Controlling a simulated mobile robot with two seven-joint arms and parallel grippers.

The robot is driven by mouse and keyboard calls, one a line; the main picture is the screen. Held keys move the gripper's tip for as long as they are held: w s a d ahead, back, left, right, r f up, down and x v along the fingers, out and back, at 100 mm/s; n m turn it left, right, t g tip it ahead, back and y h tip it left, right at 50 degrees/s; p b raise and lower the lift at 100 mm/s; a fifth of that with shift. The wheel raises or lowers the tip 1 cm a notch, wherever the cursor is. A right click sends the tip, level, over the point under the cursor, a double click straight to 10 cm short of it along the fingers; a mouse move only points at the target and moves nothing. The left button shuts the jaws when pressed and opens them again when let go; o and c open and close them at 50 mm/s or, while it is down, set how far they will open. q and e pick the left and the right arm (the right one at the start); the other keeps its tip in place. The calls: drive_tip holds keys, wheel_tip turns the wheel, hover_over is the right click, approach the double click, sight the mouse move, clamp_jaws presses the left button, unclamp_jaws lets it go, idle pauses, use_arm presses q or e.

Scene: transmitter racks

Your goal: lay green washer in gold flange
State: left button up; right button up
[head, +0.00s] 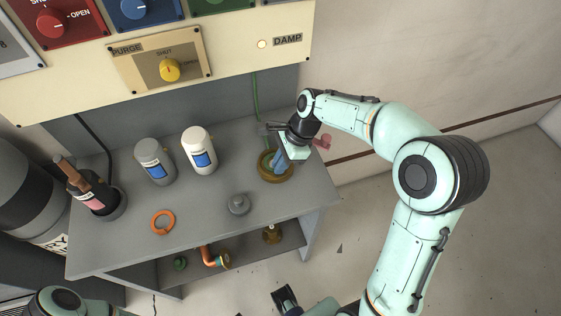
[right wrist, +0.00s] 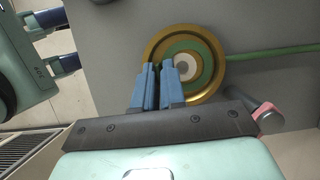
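The gold flange (head: 264,173) is a shallow round ring at the right end of the grey bench top. It shows larger in the right wrist view (right wrist: 217,48). The green washer (right wrist: 205,52) is a flat green ring inside the flange rim, around a pale centre. My right gripper (head: 277,163) is over the flange, pointing down. Its blue fingertips (right wrist: 160,68) are close together, at the left part of the washer in the wrist view. The fingers cover that part, so I cannot tell whether they hold its edge.
A lower shelf holds fittings (head: 272,234). A control panel (head: 230,52) overhangs behind.

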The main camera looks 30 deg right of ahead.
drive_tip(key=p+v, duration=0.2)
drive_tip(key=v, duration=1)
drive_tip(key=shift+r, duration=0.15)
drive_tip(key=shift+s, duration=0.1)
